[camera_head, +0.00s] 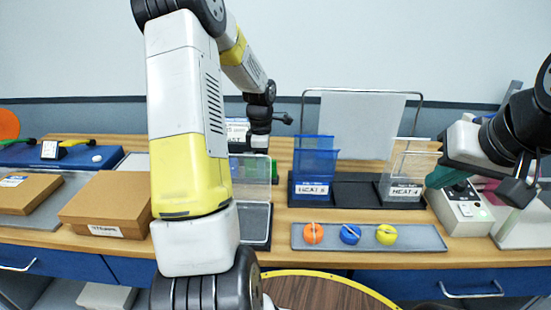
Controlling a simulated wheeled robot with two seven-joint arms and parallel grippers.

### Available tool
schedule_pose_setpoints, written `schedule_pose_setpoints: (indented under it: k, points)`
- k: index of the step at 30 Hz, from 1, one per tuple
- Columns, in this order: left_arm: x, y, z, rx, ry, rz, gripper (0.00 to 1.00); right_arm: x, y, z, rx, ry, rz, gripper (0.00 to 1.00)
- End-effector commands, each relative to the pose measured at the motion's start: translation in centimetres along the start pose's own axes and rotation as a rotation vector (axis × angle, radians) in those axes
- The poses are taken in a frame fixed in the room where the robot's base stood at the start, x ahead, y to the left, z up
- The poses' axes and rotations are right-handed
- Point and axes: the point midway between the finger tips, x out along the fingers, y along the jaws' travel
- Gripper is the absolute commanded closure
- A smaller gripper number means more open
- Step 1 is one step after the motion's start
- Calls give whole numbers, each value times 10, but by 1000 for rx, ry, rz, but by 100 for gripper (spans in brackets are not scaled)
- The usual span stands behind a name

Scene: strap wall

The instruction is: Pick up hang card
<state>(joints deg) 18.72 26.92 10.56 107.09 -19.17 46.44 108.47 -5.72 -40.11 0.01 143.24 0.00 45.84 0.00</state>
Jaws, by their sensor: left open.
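No card is marked as the hang card, and I cannot tell which one it is. Blue translucent panels (316,150) stand upright in the black holder's left slot, behind a "HEAT" label. A clear panel (413,160) stands at the holder's right end, behind another "HEAT" label. My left gripper (259,142) is at the back of the table, left of the blue panels and apart from them. It is open; its fingertips are small and partly hidden. My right gripper (490,180) is at the right, above a small control box; its finger gap is unclear.
A grey tray (425,238) holds an orange, a blue and a yellow round piece in front of the black holder (356,190). A wire frame with a pale sheet (360,120) stands behind. Cardboard boxes (108,198) lie at left. The control box (462,212) is at right.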

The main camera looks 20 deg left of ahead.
Motion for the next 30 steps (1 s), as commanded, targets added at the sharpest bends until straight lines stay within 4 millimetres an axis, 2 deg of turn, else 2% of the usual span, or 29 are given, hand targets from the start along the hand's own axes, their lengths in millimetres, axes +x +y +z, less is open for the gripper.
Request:
schedule_pose_setpoints:
  k: [6, 12, 13, 23, 26, 30]
  points:
    - [1, 0, 0, 0, 0, 0, 57, 0, 0, 0, 0, 0, 0, 100]
    - [0, 0, 0, 0, 0, 0, 96, 0, 0, 0, 0, 0, 0, 100]
    - [0, 0, 0, 0, 0, 0, 100, 0, 0, 0, 0, 0, 0, 100]
    - [-1, 0, 0, 0, 0, 1, 100, 0, 0, 0, 0, 0, 0, 100]
    - [-10, 1, 0, 0, 1, 3, 100, 0, 0, 0, 0, 0, 0, 100]
    - [-36, 1, 0, 0, 1, 6, 100, 0, 0, 0, 0, 0, 0, 100]
